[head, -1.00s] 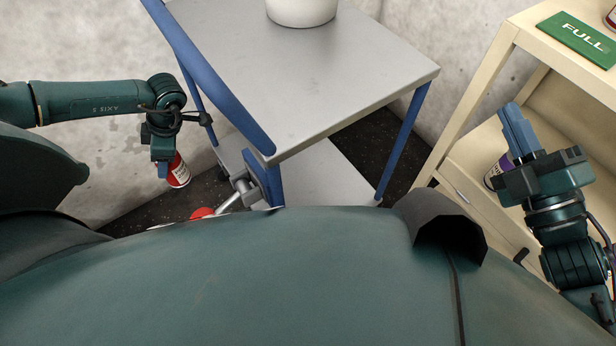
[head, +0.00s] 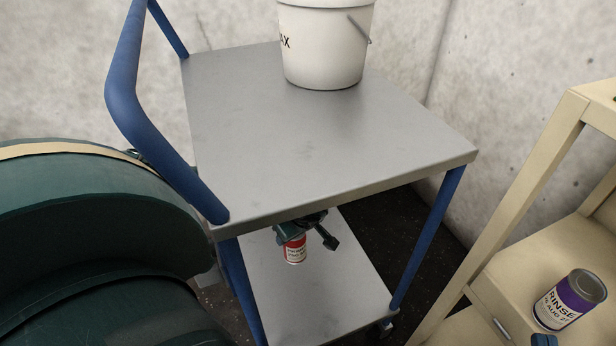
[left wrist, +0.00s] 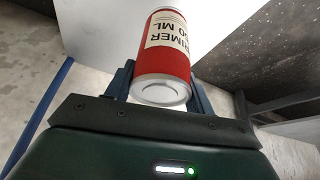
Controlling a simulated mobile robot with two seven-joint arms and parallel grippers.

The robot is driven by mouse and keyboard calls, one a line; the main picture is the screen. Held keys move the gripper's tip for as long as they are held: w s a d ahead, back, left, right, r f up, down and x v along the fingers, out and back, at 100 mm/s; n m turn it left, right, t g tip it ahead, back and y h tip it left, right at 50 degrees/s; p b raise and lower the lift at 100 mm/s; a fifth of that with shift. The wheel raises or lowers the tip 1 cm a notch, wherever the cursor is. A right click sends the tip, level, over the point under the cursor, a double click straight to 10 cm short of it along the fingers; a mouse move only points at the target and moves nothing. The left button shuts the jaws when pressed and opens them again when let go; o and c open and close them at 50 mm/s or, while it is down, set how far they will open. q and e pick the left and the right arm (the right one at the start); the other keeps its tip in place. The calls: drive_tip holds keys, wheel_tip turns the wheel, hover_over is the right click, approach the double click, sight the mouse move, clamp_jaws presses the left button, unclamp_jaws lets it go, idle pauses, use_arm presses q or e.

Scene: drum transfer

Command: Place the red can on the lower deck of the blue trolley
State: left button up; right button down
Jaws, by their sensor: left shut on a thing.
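The red can (head: 295,249) is held between the decks of the blue trolley (head: 290,160), over the lower deck (head: 335,295). My left gripper (head: 302,228) is shut on it, partly hidden under the upper deck. In the left wrist view the red can (left wrist: 163,55) sits between the fingers (left wrist: 160,90), its silver end facing the camera. I cannot tell whether the can touches the lower deck. Only a blue fingertip of my right gripper (head: 543,340) shows at the bottom right, beside the purple can; its opening is hidden.
A white bucket (head: 325,48) stands on the upper deck. A cream shelf unit (head: 520,262) on the right holds a purple can (head: 570,301). The visible lower deck around the red can is clear. A blue leg (head: 428,238) stands at the trolley's right corner.

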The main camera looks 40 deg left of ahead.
use_arm(q)
wheel_tip(320, 180, down, 6)
drive_tip(key=shift+f+b, duration=0.1)
drive_tip(key=shift+b, duration=1.05)
wheel_tip(320, 180, down, 3)
drive_tip(key=shift+f+b, duration=0.15)
drive_tip(key=shift+b, duration=0.65)
use_arm(e)
drive_tip(key=shift+w+a+r+t+y, duration=0.25)
drive_tip(key=shift+r+t+y, duration=0.15)
drive_tip(key=shift+r+y, duration=0.2)
use_arm(q)
drive_tip(key=o, duration=1.2)
drive_tip(key=shift+f, duration=0.1)
use_arm(e)
drive_tip(key=shift+r, duration=0.1)
drive_tip(key=shift+r, duration=0.1)
